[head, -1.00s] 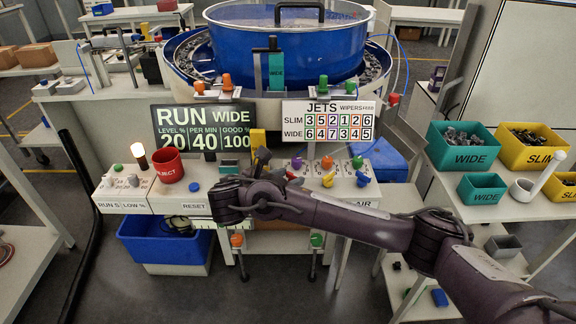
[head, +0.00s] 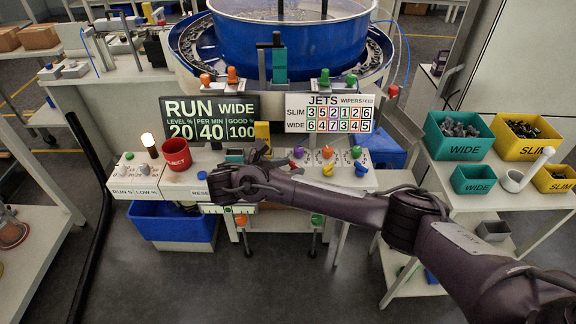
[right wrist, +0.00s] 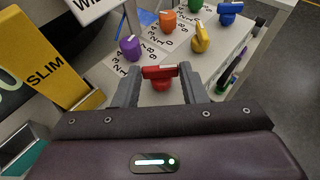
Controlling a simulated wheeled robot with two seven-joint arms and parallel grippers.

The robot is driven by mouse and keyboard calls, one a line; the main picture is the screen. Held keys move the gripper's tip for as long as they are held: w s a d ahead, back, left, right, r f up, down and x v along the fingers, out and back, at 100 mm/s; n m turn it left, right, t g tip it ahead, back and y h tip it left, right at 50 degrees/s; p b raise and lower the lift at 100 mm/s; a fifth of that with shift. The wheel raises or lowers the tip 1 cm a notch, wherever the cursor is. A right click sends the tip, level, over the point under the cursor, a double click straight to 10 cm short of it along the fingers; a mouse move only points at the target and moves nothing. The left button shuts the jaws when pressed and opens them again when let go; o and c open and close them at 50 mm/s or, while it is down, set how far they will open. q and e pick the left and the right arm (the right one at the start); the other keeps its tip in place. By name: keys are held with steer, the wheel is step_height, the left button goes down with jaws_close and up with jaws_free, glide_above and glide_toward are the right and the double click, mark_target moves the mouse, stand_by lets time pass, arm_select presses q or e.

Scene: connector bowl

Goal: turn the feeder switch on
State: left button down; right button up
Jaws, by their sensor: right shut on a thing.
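In the right wrist view my right gripper (right wrist: 159,77) is shut on a red knob (right wrist: 160,73), with one finger on each side of its red bar. The knob stands on the white control panel, in front of the purple knob (right wrist: 130,46). No label on the red knob is readable. The display board (head: 209,120) reads RUN WIDE, 20, 40 and 100. My left gripper is not in view.
Orange (right wrist: 168,22), yellow (right wrist: 201,40) and blue (right wrist: 230,11) knobs stand close to the gripper. A yellow SLIM plate (right wrist: 45,62) rises at its left. A red REJECT cup (head: 176,156) and a lit lamp (head: 149,144) are left on the console. The blue bowl (head: 292,45) is behind.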

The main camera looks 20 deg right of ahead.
steer(key=o, duration=1)
steer(key=p+v, duration=0.7)
steer(key=p, duration=0.1)
steer(key=shift+s+a, duration=0.15)
steer(key=shift+a, duration=0.2)
steer(key=shift+r, duration=0.1)
